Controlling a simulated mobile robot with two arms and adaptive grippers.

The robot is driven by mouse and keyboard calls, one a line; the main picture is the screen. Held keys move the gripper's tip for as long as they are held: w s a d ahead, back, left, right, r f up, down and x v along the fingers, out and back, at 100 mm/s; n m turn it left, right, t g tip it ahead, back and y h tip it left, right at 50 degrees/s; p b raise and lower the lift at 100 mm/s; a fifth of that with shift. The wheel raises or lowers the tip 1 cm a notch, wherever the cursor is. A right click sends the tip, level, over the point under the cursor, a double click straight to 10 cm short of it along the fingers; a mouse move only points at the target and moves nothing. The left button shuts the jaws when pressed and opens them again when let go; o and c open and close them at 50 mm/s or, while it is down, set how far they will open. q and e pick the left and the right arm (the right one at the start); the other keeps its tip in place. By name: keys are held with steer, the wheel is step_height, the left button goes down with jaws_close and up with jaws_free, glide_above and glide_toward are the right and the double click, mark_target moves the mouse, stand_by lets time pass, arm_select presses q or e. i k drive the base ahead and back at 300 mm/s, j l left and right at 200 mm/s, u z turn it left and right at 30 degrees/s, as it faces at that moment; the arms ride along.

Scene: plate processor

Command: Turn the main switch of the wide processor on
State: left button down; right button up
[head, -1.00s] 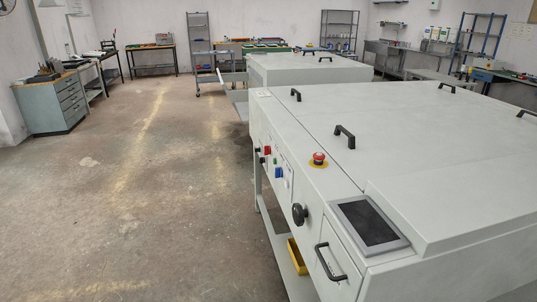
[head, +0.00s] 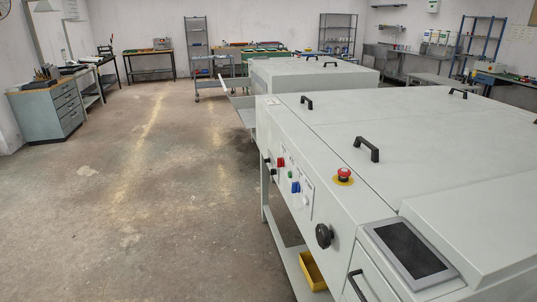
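The wide processor (head: 440,135) is the large light-grey machine on the right, close to me. Its front panel carries a large black round knob (head: 324,236) low near the right end. Further left is a group of small controls with a red one (head: 281,162), a green one (head: 290,175), a blue one (head: 296,187) and black ones. I cannot tell which control is the main switch or how it is set. A red emergency stop button (head: 344,175) on a yellow base sits on the top edge. Neither of my grippers is in view.
A dark touch screen (head: 410,249) is at the machine's near corner, above a drawer with a black handle (head: 357,286). A yellow bin (head: 312,270) lies on the lower shelf. A second grey machine (head: 315,72) stands behind. The concrete floor (head: 140,210) to the left is clear.

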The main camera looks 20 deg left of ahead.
mark_target(280, 162)
steer(key=i+j+z, duration=0.2)
steer(key=i+j, duration=0.15)
steer(key=j, duration=0.3)
steer(key=i+j+z, duration=0.1)
steer(key=j, duration=0.25)
steer(key=i+j+z, duration=0.1)
steer(key=j, duration=0.25)
steer(key=i+j, duration=0.25)
steer(key=j, duration=0.15)
steer(key=i+j+z, duration=0.15)
steer(key=j, duration=0.2)
steer(key=i+j+z, duration=0.1)
steer(key=j, duration=0.3)
steer(key=i+j+z, duration=0.1)
steer(key=j, duration=0.3)
